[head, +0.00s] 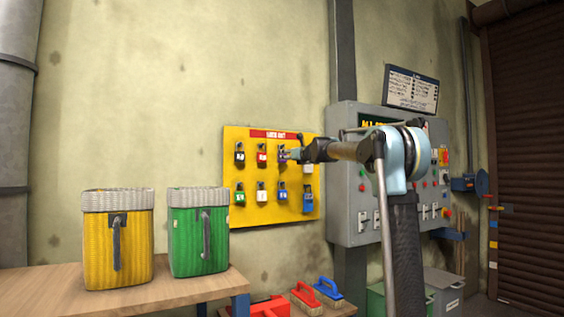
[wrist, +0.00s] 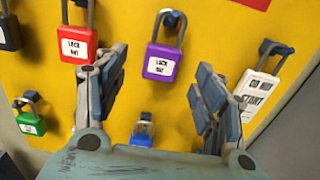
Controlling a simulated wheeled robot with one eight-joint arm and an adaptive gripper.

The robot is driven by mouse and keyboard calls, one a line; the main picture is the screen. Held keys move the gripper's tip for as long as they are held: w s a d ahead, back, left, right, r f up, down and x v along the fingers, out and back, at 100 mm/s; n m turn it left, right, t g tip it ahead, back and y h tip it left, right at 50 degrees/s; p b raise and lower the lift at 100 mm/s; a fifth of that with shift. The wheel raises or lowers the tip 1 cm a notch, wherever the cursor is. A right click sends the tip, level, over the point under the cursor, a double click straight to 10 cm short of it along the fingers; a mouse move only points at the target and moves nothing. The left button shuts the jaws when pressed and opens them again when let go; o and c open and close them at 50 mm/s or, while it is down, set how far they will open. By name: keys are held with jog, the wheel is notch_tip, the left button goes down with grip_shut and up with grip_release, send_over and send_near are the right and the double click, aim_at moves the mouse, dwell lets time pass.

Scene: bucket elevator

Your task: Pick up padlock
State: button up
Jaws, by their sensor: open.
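Padlocks hang from pegs on a yellow lockout board (head: 270,222) on the wall. In the wrist view a purple padlock (wrist: 160,63) hangs at the top middle, beyond my gripper (wrist: 158,95) and between the lines of its two open fingers. A red padlock (wrist: 76,47) hangs to its left, partly behind the left finger. A blue padlock (wrist: 142,138) hangs below, its lower part hidden by my gripper's body. A green padlock (wrist: 32,122) is at lower left. My gripper is open and empty in front of the board. In the head view it covers part of the upper row.
A grey control cabinet (head: 345,200) stands right of the board. A yellow bag (head: 117,255) and a green bag (head: 190,250) stand on a wooden bench (head: 170,295) at lower left.

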jog(key=shift+r+x, duration=0.2)
jog(key=shift+x, duration=1.5)
jog(key=shift+r+x, duration=0.2)
jog(key=shift+x, duration=1.5)
jog(key=shift+d, duration=0.15)
jog(key=c, duration=1.2)
